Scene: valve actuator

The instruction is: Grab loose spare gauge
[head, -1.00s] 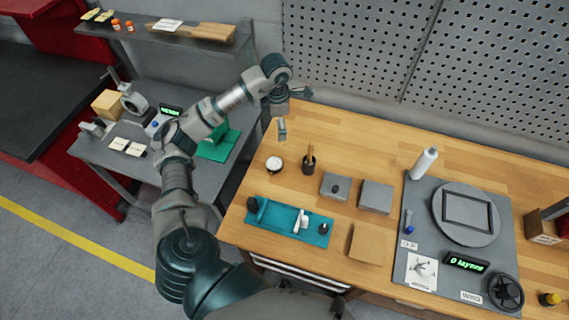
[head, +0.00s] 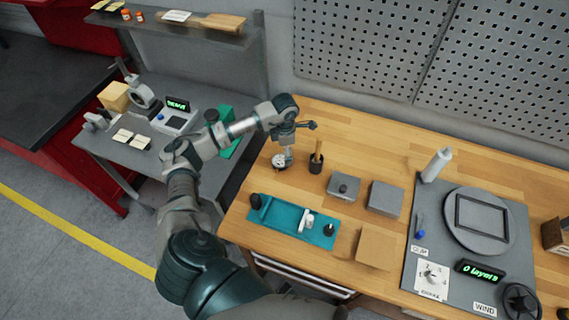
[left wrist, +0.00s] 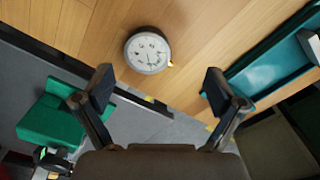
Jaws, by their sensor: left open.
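The loose gauge is a small round dial with a white face and dark rim. My left gripper (head: 284,150) is above the gauge in the head view. In the left wrist view the open fingers of my left gripper (left wrist: 158,90) are apart and empty, with the gauge beyond the fingertips. My right gripper is not in view.
A teal tray (head: 270,221) lies in front of the gauge. A dark cup with a wooden-handled tool (head: 317,161) stands just right of it. Grey blocks (head: 385,198) and a winding plate (head: 465,260) lie further right. A grey side table (head: 150,153) stands left.

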